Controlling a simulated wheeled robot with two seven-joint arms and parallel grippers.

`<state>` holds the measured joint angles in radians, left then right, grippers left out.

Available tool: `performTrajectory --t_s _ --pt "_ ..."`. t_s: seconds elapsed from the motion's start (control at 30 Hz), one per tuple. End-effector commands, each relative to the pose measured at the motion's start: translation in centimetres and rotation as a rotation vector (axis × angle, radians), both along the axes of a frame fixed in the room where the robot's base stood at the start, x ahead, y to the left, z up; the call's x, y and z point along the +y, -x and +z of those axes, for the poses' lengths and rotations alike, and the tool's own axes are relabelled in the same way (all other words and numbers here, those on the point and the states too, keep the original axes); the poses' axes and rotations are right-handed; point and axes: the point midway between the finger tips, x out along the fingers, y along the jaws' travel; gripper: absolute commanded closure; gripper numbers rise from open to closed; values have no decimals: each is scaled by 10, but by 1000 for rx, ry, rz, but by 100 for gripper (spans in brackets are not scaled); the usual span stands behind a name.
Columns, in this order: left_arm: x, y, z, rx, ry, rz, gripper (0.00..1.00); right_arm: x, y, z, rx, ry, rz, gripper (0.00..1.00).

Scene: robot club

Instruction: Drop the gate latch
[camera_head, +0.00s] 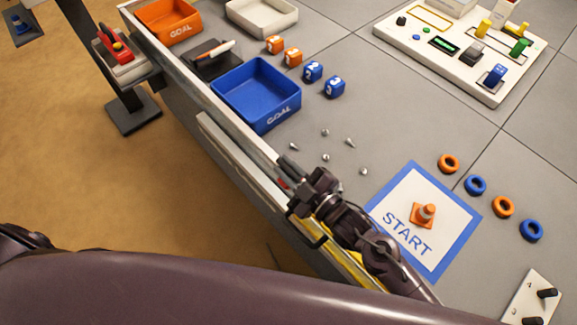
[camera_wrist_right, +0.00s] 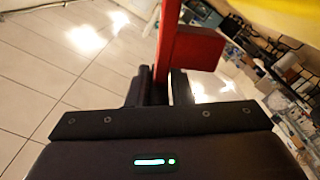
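In the right wrist view, the red gate latch (camera_wrist_right: 190,48) is a bar with a wider flat block to its right. Its narrow part runs down between the two dark fingers of my right gripper (camera_wrist_right: 161,88), which appear closed against its sides. In the head view my right gripper (camera_head: 296,196) is at the table's left edge rail, and only a small red bit (camera_head: 283,184) shows by its fingers. The rest of the latch is hidden there by the gripper. My left gripper is not in view.
A yellow bar (camera_head: 345,262) runs along the table edge under my right arm.

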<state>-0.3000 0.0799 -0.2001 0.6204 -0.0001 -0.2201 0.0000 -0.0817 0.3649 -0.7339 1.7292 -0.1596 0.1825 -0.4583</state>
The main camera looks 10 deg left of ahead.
Motion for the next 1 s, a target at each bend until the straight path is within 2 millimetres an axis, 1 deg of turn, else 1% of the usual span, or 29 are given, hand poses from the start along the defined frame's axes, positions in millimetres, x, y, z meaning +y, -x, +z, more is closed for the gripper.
performTrajectory --t_s 0.03,0.1,0.13,0.37,0.47,0.57,0.8,0.9,1.0 --pt "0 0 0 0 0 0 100 0 0 0 0 1 -1 73" --pt "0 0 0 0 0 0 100 0 0 0 0 0 0 64" --pt "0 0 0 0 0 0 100 0 0 0 0 0 0 62" --pt "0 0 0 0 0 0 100 0 0 0 0 -1 1 62" --pt "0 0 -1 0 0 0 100 -5 3 -1 0 1 -1 62" --pt "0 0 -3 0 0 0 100 -15 11 -2 2 2 0 62" --pt "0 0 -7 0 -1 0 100 -48 36 -2 2 2 0 62" --pt "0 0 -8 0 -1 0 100 -58 42 -2 1 2 0 62" --pt "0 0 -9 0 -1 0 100 -63 45 -1 1 1 0 62"
